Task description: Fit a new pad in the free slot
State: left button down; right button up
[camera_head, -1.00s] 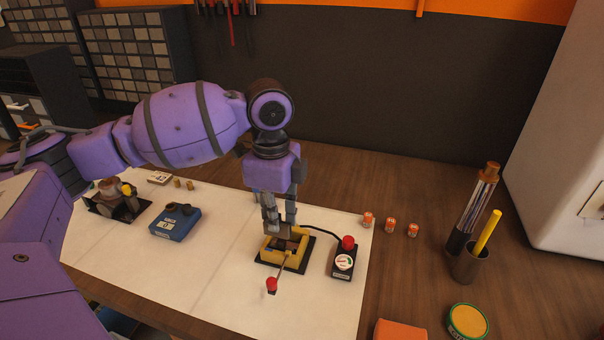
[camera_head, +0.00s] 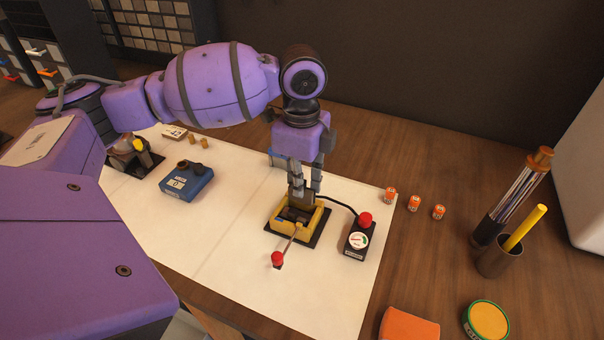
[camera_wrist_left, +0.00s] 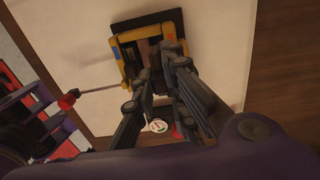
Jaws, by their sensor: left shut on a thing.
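A yellow holder (camera_head: 283,225) on a black base stands on the white sheet, with a dark slotted inside and a thin lever ending in a red knob (camera_head: 278,260). My left gripper (camera_head: 304,192) points down at the holder's back part, its fingertips just over or inside it. It is shut on a small pad, which the fingers largely hide. In the left wrist view the fingertips (camera_wrist_left: 160,58) reach over the yellow frame (camera_wrist_left: 123,60), with brown and dark pieces inside it. Whether the pad touches the slot cannot be told. My right gripper is not in view.
A black box with a gauge and red button (camera_head: 359,238) stands right of the holder, joined by a cable. A blue device (camera_head: 187,182) is at left. Several small orange-white cans, a cup (camera_head: 497,257) and a round tin (camera_head: 486,320) are at right. The front sheet is clear.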

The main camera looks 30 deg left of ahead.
pick_arm(q)
jog(key=shift+f, duration=0.15)
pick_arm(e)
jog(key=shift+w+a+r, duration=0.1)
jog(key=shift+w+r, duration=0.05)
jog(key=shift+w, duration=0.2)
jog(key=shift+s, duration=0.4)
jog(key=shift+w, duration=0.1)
pick_arm(q)
jog(key=shift+p, duration=0.3)
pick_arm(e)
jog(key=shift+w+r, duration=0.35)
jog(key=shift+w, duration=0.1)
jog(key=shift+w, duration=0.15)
pick_arm(q)
jog(key=shift+f, duration=0.35)
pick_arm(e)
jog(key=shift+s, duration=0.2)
pick_arm(q)
jog(key=shift+f, duration=0.35)
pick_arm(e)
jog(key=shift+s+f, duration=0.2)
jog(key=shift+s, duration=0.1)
pick_arm(q)
jog(key=shift+f, duration=0.15)
